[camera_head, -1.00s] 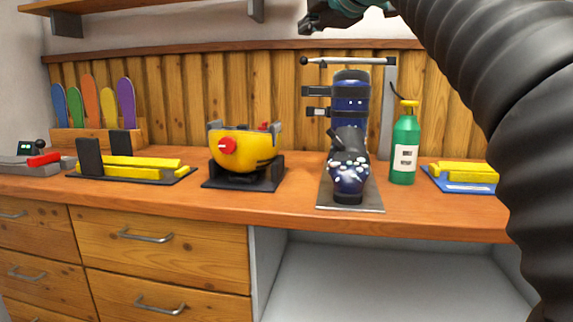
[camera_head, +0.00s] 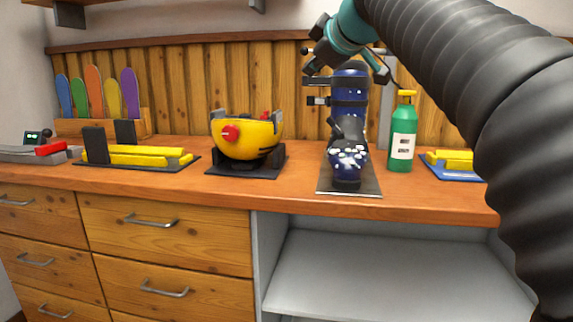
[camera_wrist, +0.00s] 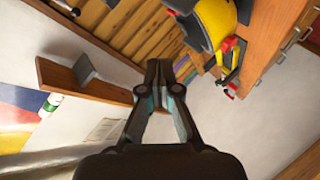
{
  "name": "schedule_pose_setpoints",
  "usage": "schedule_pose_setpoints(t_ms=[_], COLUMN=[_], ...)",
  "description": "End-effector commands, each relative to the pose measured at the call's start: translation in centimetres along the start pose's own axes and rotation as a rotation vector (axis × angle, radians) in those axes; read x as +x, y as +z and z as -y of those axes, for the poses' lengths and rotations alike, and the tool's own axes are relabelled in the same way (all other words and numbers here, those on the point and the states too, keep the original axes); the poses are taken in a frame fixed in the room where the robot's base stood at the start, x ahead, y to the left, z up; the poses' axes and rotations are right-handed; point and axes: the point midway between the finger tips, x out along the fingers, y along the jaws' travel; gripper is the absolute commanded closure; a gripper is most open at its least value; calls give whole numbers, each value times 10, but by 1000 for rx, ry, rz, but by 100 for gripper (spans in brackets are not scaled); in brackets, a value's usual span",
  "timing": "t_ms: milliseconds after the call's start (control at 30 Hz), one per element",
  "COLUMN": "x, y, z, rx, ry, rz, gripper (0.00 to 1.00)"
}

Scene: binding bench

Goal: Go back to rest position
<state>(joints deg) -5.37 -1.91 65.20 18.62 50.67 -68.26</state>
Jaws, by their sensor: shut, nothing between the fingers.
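My gripper (camera_head: 312,62) is in the upper part of the head view, in front of the wooden back panel and above the bench. It is near the top of the dark blue boot (camera_head: 349,105), which stands on a grey plate, and it partly overlaps the stand behind. In the wrist view my gripper (camera_wrist: 159,88) points forward with its fingertips together and nothing between them. My dark ribbed arm reaches in from the right of the head view and hides the right end of the bench.
On the bench (camera_head: 300,190) stand a yellow device (camera_head: 250,138), a green bottle (camera_head: 402,140), yellow bars on a black tray (camera_head: 110,164) and a yellow block (camera_head: 452,160) on blue. Coloured upright pieces (camera_head: 95,92) are at the back left. An open bay (camera_head: 390,270) lies below.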

Motion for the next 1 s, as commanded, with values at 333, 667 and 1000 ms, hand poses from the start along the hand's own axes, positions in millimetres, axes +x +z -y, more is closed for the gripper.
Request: schedule_pose_setpoints(t_ms=[333, 667, 1000], x=[8, -52, -126], y=[132, 249, 330], z=[139, 289, 415], rx=[639, 1018, 1076], ry=[-131, -107, -87], rz=[339, 660, 829], gripper=[100, 100, 100])
